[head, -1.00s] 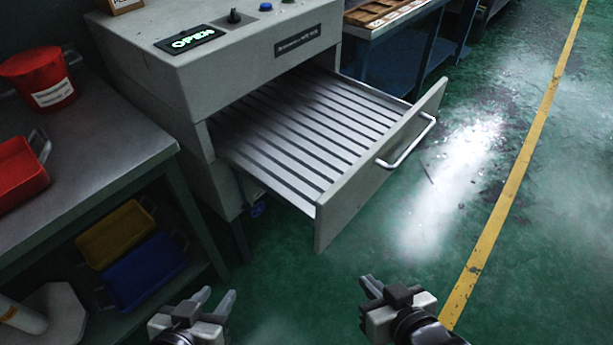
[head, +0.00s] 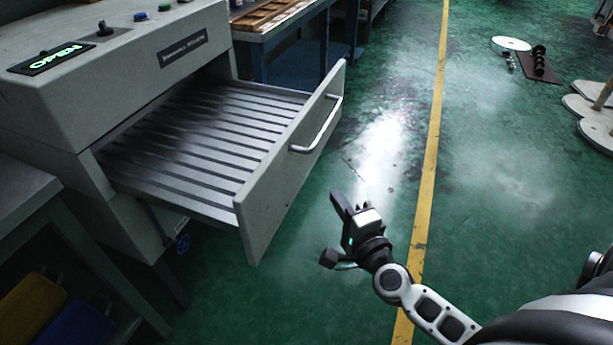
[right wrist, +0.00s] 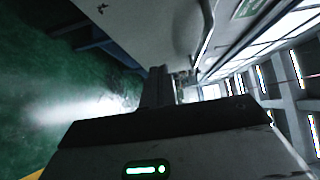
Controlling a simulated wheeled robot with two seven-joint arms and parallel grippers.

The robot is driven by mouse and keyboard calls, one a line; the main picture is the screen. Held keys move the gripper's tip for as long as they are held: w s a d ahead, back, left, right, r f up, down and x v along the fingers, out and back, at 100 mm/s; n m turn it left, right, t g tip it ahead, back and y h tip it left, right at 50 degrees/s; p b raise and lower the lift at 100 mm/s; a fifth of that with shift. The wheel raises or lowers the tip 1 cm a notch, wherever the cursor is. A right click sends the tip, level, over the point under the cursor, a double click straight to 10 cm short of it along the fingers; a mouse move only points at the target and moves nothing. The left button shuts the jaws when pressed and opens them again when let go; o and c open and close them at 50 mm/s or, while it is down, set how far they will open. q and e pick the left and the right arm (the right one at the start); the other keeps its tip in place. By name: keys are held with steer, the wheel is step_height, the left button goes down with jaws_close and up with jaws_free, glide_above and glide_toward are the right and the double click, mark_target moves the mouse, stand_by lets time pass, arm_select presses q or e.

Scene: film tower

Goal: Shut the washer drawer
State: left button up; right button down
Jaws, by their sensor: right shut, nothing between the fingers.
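The washer (head: 110,80) is a grey cabinet at the left in the head view, with a lit green OPEN display (head: 58,58). Its drawer (head: 200,155) is pulled out, showing a slatted metal tray. The drawer's grey front panel (head: 265,200) carries a silver bar handle (head: 322,128). My right gripper (head: 338,205) is shut and empty, in front of the drawer panel and to the lower right of the handle, apart from it in the head view. In the right wrist view its fingers (right wrist: 157,88) show dark near a large pale surface. My left gripper is out of view.
A grey bench (head: 25,200) with yellow and blue bins (head: 30,308) below stands at the left. A blue table (head: 285,45) is behind the drawer. A yellow line (head: 432,150) crosses the open green floor. A white disc (head: 511,44) and round plates (head: 592,110) lie at the right.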

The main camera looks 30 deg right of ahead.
glide_toward(299, 164)
steer(key=w+d, duration=0.3)
steer(key=shift+w+a+r, duration=0.15)
steer(key=shift+w+a, duration=0.7)
steer(key=shift+w, duration=0.1)
steer(key=shift+w+a, duration=0.4)
